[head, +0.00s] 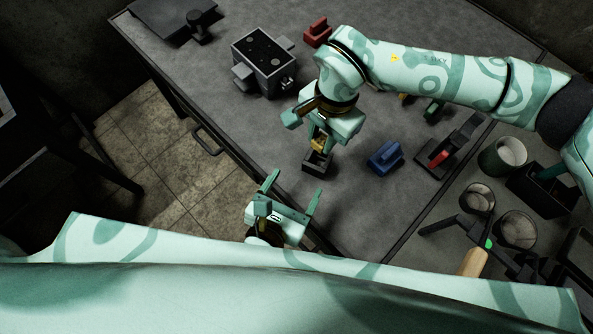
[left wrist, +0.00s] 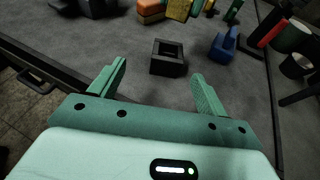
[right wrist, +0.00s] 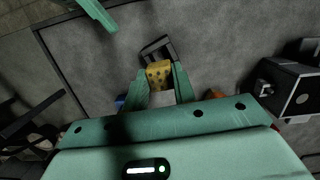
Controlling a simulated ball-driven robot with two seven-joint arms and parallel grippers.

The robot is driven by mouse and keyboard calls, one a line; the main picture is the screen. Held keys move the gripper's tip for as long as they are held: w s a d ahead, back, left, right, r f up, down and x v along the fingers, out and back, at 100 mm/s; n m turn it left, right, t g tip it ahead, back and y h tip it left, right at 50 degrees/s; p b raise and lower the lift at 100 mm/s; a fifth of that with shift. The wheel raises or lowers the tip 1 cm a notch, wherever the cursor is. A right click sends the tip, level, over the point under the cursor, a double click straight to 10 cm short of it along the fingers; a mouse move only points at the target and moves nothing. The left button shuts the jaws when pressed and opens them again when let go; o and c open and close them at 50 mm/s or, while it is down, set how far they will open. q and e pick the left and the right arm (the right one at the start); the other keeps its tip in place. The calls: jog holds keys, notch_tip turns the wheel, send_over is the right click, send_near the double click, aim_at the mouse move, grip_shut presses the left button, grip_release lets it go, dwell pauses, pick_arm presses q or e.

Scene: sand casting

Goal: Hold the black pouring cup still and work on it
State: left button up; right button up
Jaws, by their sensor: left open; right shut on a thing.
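The black pouring cup (head: 317,168) is a small, square, open-topped cup standing on the grey table near its front edge. It also shows in the left wrist view (left wrist: 168,66) and the right wrist view (right wrist: 153,46). My right gripper (head: 318,140) is over the cup, shut on a yellow piece with dark spots (right wrist: 158,74). The yellow piece is at the cup in the head view; whether they touch I cannot tell. My left gripper (head: 293,188) is open and empty at the table's front edge. In the left wrist view the cup lies beyond and between its fingertips.
A grey box (head: 264,75) with dark holes stands at the back left, a red block (head: 318,32) beside it. A blue block (head: 385,156) and a black-and-red tool (head: 438,157) lie right of the cup. Round pots (head: 516,230) stand at the far right. Table left of the cup is bare.

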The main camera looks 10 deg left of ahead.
aim_at(313, 170)
pick_arm(q)
jog(key=shift+s+d+f, duration=0.35)
jog(key=shift+s+d, duration=0.05)
jog(key=shift+s, duration=0.1)
jog(key=shift+w+d+f, duration=0.15)
jog(key=shift+f, duration=0.05)
jog(key=x, duration=1.1)
jog(key=shift+w+d+f, duration=0.1)
jog(key=shift+d+f, duration=0.05)
jog(key=shift+d, duration=0.05)
jog(key=c, duration=1.3)
jog(key=shift+o, duration=0.2)
jog(key=o, duration=1.2)
